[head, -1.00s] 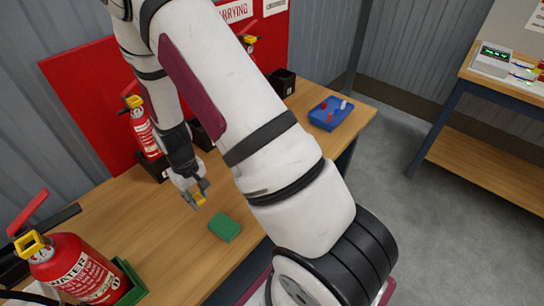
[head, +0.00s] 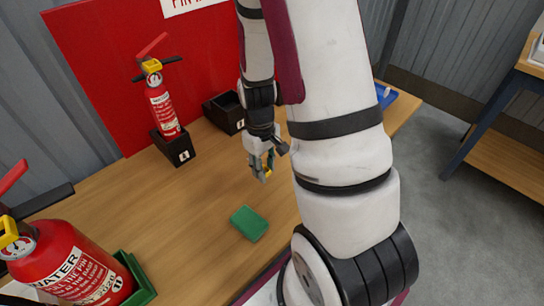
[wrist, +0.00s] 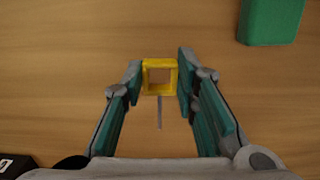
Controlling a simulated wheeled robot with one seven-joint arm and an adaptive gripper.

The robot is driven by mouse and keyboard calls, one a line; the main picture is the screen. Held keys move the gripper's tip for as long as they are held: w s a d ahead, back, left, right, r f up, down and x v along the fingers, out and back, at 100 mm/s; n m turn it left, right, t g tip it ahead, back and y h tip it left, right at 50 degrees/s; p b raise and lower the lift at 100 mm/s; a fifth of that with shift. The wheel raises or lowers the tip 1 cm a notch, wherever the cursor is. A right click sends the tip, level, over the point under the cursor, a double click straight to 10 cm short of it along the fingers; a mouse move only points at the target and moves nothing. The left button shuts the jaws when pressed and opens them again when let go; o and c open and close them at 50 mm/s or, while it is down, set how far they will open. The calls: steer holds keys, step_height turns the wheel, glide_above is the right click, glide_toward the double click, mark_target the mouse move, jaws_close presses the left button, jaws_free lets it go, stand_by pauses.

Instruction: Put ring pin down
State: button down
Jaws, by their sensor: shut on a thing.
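The ring pin (wrist: 160,64) is a yellow square ring with a thin grey rod. In the wrist view it sits between the two fingertips of my gripper (wrist: 160,76), which is shut on the ring's sides. The rod points back toward the palm. In the head view my gripper (head: 262,172) is over the wooden table (head: 180,235), with a bit of yellow showing at its tips. I cannot tell its exact height above the table.
A green block (head: 249,223) lies on the table near my gripper. A small extinguisher (head: 163,103) stands in a black holder (head: 174,149), beside an empty-looking black box (head: 225,112). A large water extinguisher (head: 75,270) stands in a green holder (head: 139,280) at front left. Bare table lies between them.

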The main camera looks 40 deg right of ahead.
steer(key=w+d, duration=0.1)
steer(key=d, duration=0.1)
steer(key=w+d, duration=0.1)
steer(key=w, duration=0.1)
steer(key=w+d, duration=0.1)
steer(key=d, duration=0.1)
steer(key=shift+w+d+f, duration=0.25)
steer(key=shift+d+f, duration=0.1)
steer(key=shift+f, duration=1.75)
steer(key=shift+f, duration=0.1)
steer(key=shift+f, duration=0.1)
steer(key=c, duration=1.3)
jaws_free()
